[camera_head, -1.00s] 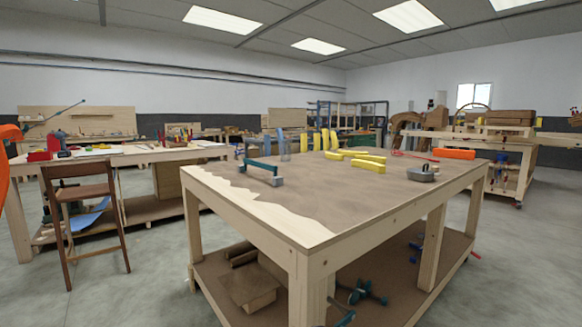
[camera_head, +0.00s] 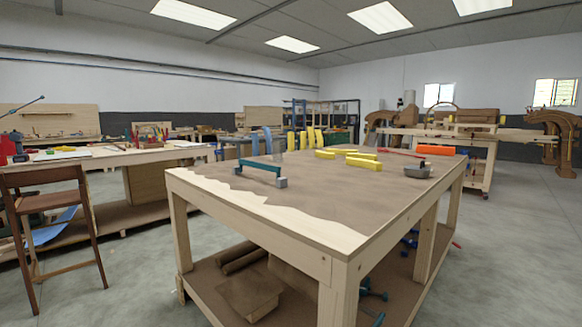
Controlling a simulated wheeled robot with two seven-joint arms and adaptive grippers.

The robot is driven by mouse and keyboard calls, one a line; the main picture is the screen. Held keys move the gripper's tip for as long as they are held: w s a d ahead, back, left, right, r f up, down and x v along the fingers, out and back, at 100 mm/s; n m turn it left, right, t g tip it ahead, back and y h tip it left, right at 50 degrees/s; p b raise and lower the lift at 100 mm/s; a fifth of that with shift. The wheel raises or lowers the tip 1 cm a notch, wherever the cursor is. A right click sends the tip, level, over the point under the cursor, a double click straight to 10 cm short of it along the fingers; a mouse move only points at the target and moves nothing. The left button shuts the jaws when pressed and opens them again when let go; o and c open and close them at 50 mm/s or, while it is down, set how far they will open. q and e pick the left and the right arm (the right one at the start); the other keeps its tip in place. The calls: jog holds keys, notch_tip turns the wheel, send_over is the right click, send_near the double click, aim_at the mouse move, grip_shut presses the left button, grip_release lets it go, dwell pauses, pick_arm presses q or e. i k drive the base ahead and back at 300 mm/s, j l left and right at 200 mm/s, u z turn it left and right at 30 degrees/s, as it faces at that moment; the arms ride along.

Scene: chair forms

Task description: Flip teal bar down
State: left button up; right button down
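The teal bar (camera_head: 259,166) is on the near left part of the wooden workbench (camera_head: 330,205). It spans raised between two supports, with a grey block (camera_head: 281,182) at its right end. Its left end rests at a low foot near the bench's left edge. Neither of my grippers is in view.
Yellow blocks (camera_head: 364,164), an orange piece (camera_head: 436,150) and a dark grey metal object (camera_head: 417,170) lie farther back on the bench. A wooden chair (camera_head: 52,215) stands at the left. Grey floor (camera_head: 500,270) is clear at the right.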

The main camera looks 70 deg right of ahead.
aim_at(249, 162)
jog(key=i+z, duration=0.45)
jog(key=i+j+z, duration=0.15)
jog(key=z, duration=0.25)
jog(key=i+j+z, duration=0.25)
jog(key=z, duration=0.2)
jog(key=i, duration=0.1)
